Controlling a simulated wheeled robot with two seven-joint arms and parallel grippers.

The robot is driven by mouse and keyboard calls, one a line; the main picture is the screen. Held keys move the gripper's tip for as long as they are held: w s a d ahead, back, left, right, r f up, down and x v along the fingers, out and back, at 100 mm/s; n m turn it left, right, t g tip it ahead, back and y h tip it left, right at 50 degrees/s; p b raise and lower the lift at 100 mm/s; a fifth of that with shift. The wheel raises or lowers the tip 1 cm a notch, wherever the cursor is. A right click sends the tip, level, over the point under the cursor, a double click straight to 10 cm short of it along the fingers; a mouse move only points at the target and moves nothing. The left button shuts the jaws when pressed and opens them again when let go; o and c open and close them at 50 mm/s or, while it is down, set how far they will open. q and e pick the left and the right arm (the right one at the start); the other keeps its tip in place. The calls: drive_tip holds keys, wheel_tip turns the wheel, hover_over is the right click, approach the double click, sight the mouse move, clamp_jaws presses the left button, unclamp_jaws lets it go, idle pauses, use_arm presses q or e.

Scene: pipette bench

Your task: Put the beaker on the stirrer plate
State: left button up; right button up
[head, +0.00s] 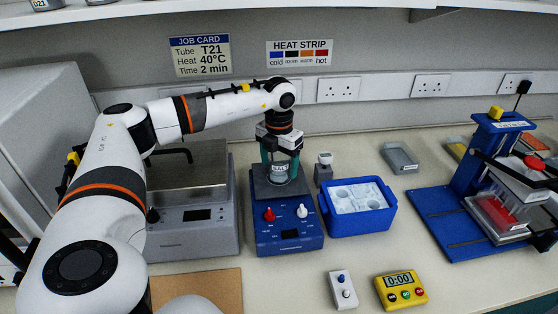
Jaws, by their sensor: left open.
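A small clear beaker (279,173) with a label stands upright on the dark top plate of the blue stirrer (289,241), which has a red knob and a white knob in front. My left gripper (280,162) points down over the beaker from above. Its fingers are open, one on each side of the beaker. Whether a finger touches the glass is too small to tell. The gripper partly hides the beaker's top. My right gripper does not show.
A grey balance-like device (190,222) stands left of the stirrer, partly behind my left arm. A blue ice box (358,222) and a small grey block (323,174) are close on the right. A yellow timer (401,291) lies in front. A blue press-like stand (440,225) is far right.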

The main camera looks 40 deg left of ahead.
use_arm(q)
drive_tip(key=shift+r, duration=0.5)
wheel_tip(320, 180, up, 11)
drive_tip(key=b, duration=0.2)
drive_tip(key=shift+r, duration=0.2)
drive_tip(key=shift+f, duration=0.1)
